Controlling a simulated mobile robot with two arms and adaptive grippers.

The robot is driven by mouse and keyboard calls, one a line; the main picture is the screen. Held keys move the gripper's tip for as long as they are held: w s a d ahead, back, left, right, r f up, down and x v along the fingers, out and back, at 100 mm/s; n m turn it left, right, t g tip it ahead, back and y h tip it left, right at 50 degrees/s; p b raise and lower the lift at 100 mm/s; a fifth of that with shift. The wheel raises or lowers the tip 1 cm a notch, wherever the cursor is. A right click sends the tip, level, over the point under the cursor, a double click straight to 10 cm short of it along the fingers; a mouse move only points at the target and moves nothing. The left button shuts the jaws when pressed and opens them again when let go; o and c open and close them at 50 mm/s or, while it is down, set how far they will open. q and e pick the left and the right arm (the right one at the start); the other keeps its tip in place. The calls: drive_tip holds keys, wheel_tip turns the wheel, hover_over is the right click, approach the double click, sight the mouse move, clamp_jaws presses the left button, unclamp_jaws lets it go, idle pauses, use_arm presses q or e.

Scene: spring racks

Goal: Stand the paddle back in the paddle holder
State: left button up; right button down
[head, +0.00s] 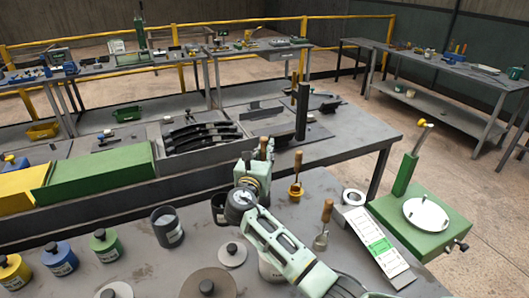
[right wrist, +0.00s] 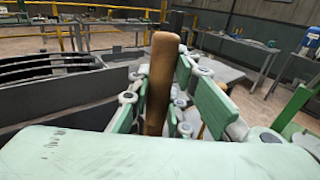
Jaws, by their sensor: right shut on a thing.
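My right gripper (head: 259,163) is pale green and shut around an upright wooden handle (head: 265,148), which I take to be the paddle's. In the right wrist view the brown handle (right wrist: 160,80) stands between the green fingers, its rounded top above them. The paddle's lower part is hidden by the gripper. I cannot tell for sure which thing is the paddle holder. A dark open pot (head: 167,227) stands left of the gripper, and another pot (head: 218,208) stands close beside it, partly hidden by my arm. My left gripper is not in view.
A white ring (head: 353,197) and a green machine (head: 420,220) are farther right. Colored canisters (head: 105,245) and grey discs (head: 209,284) occupy the front left.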

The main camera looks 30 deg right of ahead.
wheel_tip(320, 180, down, 6)
drive_tip(key=b, duration=0.4)
idle(2.3)
drive_tip(key=c, duration=1.6)
unclamp_jaws()
drive_tip(key=shift+o, duration=0.6)
drive_tip(key=o, duration=0.4)
wheel_tip(320, 180, up, 7)
drive_tip(key=p, duration=0.7)
drive_tip(key=shift+r+p, duration=0.1)
drive_tip(key=shift+p, duration=0.3)
